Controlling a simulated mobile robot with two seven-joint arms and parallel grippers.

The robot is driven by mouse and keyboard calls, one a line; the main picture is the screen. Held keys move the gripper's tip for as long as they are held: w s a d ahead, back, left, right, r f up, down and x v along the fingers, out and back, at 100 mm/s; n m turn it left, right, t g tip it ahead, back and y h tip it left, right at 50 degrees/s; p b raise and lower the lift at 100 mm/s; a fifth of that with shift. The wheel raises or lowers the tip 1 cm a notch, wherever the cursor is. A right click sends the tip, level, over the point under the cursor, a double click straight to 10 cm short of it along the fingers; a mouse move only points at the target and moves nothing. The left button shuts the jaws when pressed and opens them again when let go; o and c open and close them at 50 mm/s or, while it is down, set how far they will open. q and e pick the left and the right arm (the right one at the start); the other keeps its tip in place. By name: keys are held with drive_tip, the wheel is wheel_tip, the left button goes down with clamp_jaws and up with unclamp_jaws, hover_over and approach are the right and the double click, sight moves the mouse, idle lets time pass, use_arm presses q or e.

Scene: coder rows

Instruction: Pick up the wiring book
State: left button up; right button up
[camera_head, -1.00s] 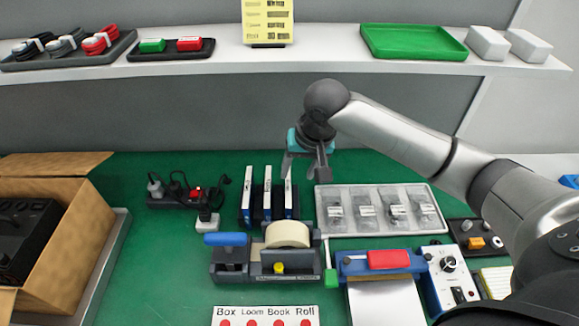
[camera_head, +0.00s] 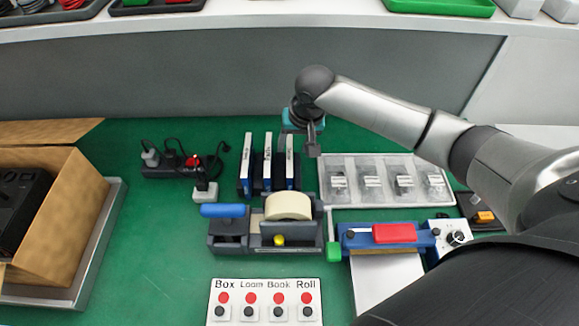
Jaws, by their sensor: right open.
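Three thin books with white spines stand upright in a dark rack on the green bench: a left book (camera_head: 246,160), a middle book (camera_head: 267,160) and a right book (camera_head: 290,160). Their labels are too small to read, so I cannot tell which is the wiring book. My right gripper (camera_head: 306,148) is open and empty, pointing down at the back right of the rack, close to the right book. The arm reaches in from the right. My left gripper is not in view.
A tape dispenser (camera_head: 262,238) stands in front of the rack. A grey tray (camera_head: 350,203) of bagged parts lies to the right. A power strip (camera_head: 168,170) with plugs is to the left, and an open cardboard box (camera_head: 70,215) stands far left. A shelf (camera_head: 300,15) runs behind.

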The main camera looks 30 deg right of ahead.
sight(289, 155)
drive_tip(key=b+x, duration=0.1)
drive_tip(key=x, duration=0.4)
drive_tip(key=shift+s, duration=0.1)
drive_tip(key=shift+r, duration=0.1)
clamp_jaws()
drive_tip(key=shift+a, duration=0.2)
idle(0.9)
